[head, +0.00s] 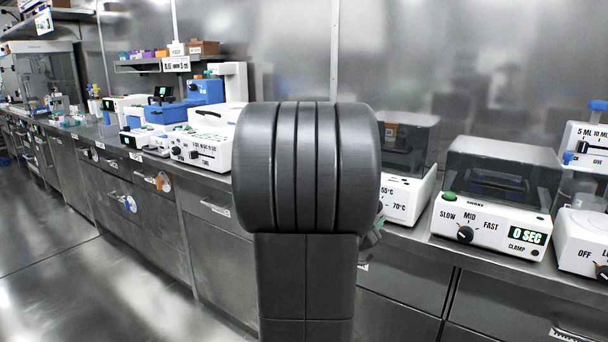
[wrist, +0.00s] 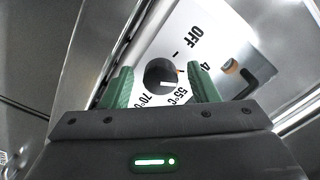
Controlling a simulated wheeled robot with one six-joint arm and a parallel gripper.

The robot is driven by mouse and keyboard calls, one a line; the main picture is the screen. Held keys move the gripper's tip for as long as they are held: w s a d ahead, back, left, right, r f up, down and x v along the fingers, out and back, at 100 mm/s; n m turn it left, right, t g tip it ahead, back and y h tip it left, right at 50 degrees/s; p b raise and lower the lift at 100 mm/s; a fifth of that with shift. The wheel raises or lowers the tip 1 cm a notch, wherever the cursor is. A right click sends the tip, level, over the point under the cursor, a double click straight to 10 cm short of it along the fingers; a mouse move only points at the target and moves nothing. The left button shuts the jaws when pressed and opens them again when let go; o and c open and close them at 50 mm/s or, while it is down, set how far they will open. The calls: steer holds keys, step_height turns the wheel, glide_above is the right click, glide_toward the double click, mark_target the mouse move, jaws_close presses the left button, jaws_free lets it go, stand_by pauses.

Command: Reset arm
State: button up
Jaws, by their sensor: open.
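My arm (head: 306,180) fills the middle of the head view and hides part of the bench behind it. My gripper shows in the wrist view (wrist: 158,88) with its two green fingers apart and nothing between them. In the wrist view a white panel with a black dial (wrist: 160,74), marked OFF, 55 and 70 °C, lies beyond the fingers. I cannot tell whether the fingers touch it. In the head view this heater unit (head: 403,203) stands on the bench just right of my arm, partly hidden by it.
A shaker (head: 490,228) reading 0 SEC stands on the steel bench to the right, with another white device (head: 582,240) at the far right edge. White and blue instruments (head: 200,150) stand to the left. Drawers line the bench front. The floor (head: 60,275) at left is clear.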

steer(key=p+v, duration=0.2)
steer(key=v, duration=1.1)
steer(key=b+x, duration=0.2)
steer(key=x, duration=1.1)
steer(key=s+a+n+p, duration=0.1)
steer(key=n+p, duration=0.2)
steer(key=s+a+n+p, duration=0.1)
steer(key=s+n+p, duration=0.1)
steer(key=n+p, duration=0.2)
steer(key=s+a+n+p, duration=0.1)
steer(key=s+n+p, duration=0.1)
steer(key=n+p, duration=0.1)
steer(key=shift+n, duration=0.5)
steer(key=shift+s, duration=0.1)
